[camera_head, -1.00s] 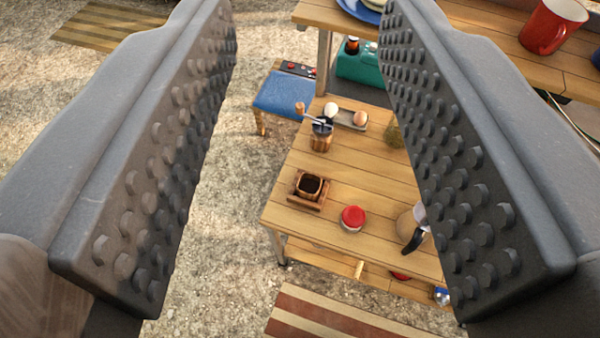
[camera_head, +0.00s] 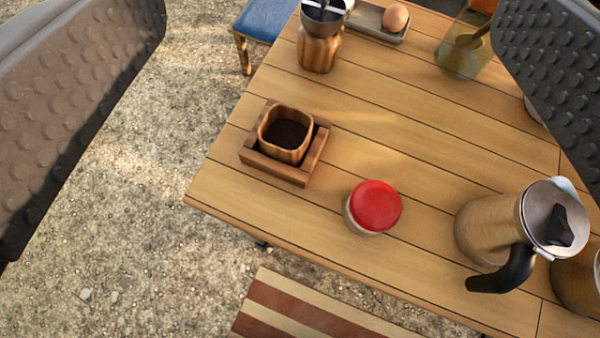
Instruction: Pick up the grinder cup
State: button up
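The grinder cup (camera_head: 285,143) is a small squarish wooden cup with dark grounds inside. It stands upright in a square wooden holder (camera_head: 277,169) near the left edge of the wooden table. The coffee grinder (camera_head: 319,48), with a wooden body and dark top, stands behind it at the table's far left, its top cut off by the frame. My gripper (camera_head: 325,125) is open, its two studded pads wide apart at the left and right of the picture. Nothing is between the pads at close range. The cup lies below and ahead, apart from both pads.
A red-lidded jar (camera_head: 374,207) stands right of the cup, and a moka-style pot (camera_head: 490,235) with a black handle further right. An egg tray (camera_head: 378,22) and a glass jar (camera_head: 463,52) are behind. A blue stool (camera_head: 258,20) stands on the gravel. Table boards around the cup are clear.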

jog(key=shift+y, duration=0.4)
jog(key=f, duration=0.7)
jog(key=w+a+f+b, duration=0.1)
jog(key=f, duration=0.7)
jog(key=a+f, duration=0.1)
jog(key=f, duration=0.7)
jog(key=shift+w+a+f+b, duration=0.1)
jog(key=shift+w+a+b, duration=0.05)
jog(key=shift+w+b, duration=0.15)
jog(key=b, duration=0.1)
send_near(286, 112)
jog(key=shift+w+a+f, duration=0.1)
jog(key=shift+w+f, duration=0.1)
jog(key=shift+w, duration=0.35)
jog(key=shift+b+x, duration=1)
jog(key=shift+x, duration=1.85)
jog(key=c, duration=1.1)
